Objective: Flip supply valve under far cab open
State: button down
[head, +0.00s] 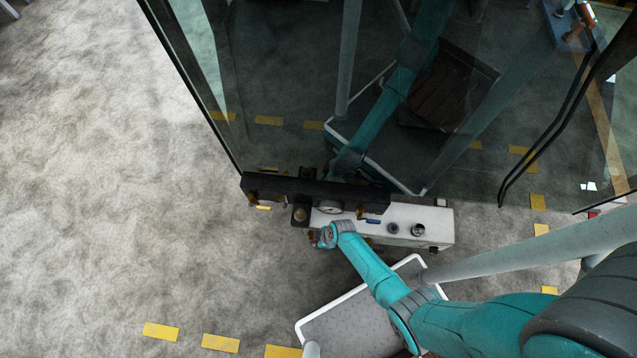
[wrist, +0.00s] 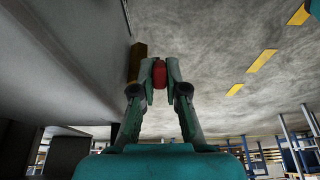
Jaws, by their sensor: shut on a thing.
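A white box (head: 430,222) with a dark bar (head: 275,185) across it sits at the lower edge of the cab's dark glass front (head: 290,90). A round gauge (head: 330,207) and brass fittings show along the bar. My gripper (head: 318,238) is at the front left of the box, low beside a brass fitting. In the wrist view my gripper (wrist: 160,78) is shut on a small red piece (wrist: 160,74), which looks like the valve's handle. A brass-coloured part (wrist: 136,62) lies just left of it. In the head view my gripper hides most of the valve.
A grey white-rimmed tray (head: 345,322) lies below my arm. A pale pole (head: 520,258) runs to the right. Yellow floor dashes (head: 220,343) mark the grey floor, which is open on the left. The glass reflects my arm.

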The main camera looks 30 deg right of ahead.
jog(key=shift+w+a+r+g+h, duration=0.3)
jog(key=shift+a+g+h, duration=0.15)
jog(key=shift+g+h, duration=0.4)
jog(key=c, duration=1.2)
grip_release()
notch_tip(320, 180, up, 12)
jog(key=d, duration=0.1)
jog(key=shift+s, duration=0.45)
jog(key=shift+d, duration=0.1)
